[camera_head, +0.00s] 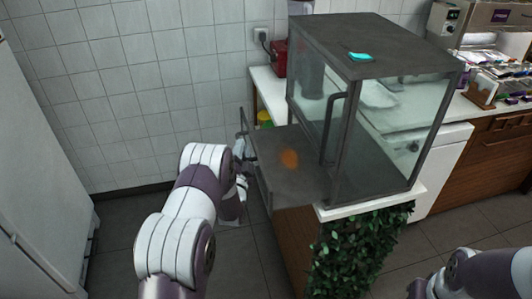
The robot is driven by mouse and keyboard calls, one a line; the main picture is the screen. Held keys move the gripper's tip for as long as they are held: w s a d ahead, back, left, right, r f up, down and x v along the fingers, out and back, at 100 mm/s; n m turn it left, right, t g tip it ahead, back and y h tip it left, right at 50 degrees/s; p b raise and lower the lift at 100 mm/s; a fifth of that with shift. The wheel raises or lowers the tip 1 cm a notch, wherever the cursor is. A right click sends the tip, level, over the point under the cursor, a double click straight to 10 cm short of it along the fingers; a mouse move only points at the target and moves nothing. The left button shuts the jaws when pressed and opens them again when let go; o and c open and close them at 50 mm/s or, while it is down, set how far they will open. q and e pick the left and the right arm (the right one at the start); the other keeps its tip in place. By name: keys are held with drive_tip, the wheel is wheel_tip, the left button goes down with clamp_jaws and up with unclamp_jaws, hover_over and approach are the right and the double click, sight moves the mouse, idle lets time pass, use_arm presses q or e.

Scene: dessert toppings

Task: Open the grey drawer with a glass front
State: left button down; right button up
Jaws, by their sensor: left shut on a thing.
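My left gripper (241,152) is at this front, shut on the handle; the fingertips are small and partly hidden by my own wrist. The glass front is seen nearly edge-on. My right arm shows only at the bottom right, and its gripper is out of the picture.
The dark-framed glass case (375,55) has another upright handle (333,128) and a cyan item (360,57) on top. Green leaves (360,250) cover the counter's near end. A white cabinet (40,150) stands at left. Open floor (120,235) lies between.

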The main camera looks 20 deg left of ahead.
use_arm(q)
drive_tip(key=s+a, duration=0.4)
drive_tip(key=a, duration=0.1)
drive_tip(key=shift+a+f+b, duration=0.2)
drive_tip(key=shift+a+b, duration=0.1)
drive_tip(key=shift+a, duration=0.1)
drive_tip(key=shift+s, duration=0.1)
drive_tip(key=c, duration=1.4)
unclamp_jaws()
drive_tip(key=shift+r, duration=0.1)
drive_tip(key=b+v, duration=0.2)
drive_tip(key=v, duration=1)
drive_tip(key=shift+s, duration=0.3)
